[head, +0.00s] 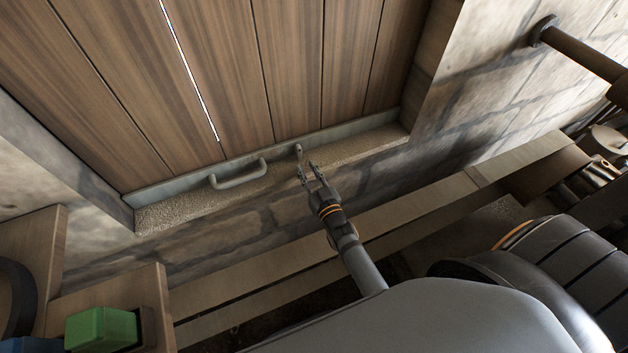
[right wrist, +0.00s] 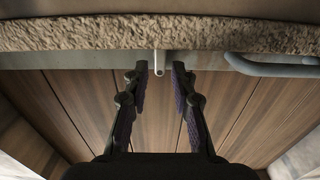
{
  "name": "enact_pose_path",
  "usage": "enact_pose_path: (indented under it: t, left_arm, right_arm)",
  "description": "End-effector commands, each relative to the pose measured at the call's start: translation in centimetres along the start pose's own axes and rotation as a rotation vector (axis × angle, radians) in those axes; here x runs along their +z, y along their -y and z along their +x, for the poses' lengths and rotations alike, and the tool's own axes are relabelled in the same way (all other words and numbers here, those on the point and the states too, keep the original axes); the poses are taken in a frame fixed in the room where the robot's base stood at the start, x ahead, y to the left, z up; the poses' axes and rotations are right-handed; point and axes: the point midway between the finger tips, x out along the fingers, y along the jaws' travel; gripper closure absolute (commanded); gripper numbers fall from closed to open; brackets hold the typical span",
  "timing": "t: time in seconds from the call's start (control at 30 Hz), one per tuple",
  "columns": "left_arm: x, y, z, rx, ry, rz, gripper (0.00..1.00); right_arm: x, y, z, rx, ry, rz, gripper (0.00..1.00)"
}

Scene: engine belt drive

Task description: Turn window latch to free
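The window latch (head: 298,152) is a small grey lever on the metal strip at the bottom of the wooden shutter (head: 225,70). In the right wrist view the latch (right wrist: 159,62) shows as a short pale bar between the fingers, touching neither. My right gripper (head: 312,172) is open just in front of the latch, over the stone sill. In the right wrist view its two fingers (right wrist: 159,68) stand apart with a clear gap on each side of the latch. My left gripper is not in view.
A grey pull handle (head: 238,176) sits left of the latch on the same strip. The rough stone sill (head: 180,211) runs below it. A wooden ledge (head: 250,262) lies below the wall. A green block (head: 100,328) is at the lower left. A dark pipe (head: 580,52) juts out at upper right.

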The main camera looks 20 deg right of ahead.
Motion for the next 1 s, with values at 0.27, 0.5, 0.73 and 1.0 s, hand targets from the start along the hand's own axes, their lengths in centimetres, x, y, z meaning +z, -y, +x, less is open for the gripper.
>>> enact_pose_path:
  t: [0.27, 0.5, 0.73, 1.0]
  left_arm:
    - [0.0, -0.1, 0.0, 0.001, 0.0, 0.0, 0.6]
    - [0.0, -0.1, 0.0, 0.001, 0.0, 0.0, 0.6]
    - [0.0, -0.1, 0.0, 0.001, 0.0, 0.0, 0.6]
    - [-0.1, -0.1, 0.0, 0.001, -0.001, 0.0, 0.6]
  right_arm:
    - [0.0, 0.0, -5.3, 0.0, 0.002, 0.001, 0.75]
    - [0.0, 0.0, -6.1, 0.0, 0.0, 0.001, 0.75]
    - [0.0, 0.0, -6.1, 0.0, 0.0, 0.001, 0.75]
    - [0.0, 0.0, -6.1, 0.0, 0.0, 0.001, 0.75]
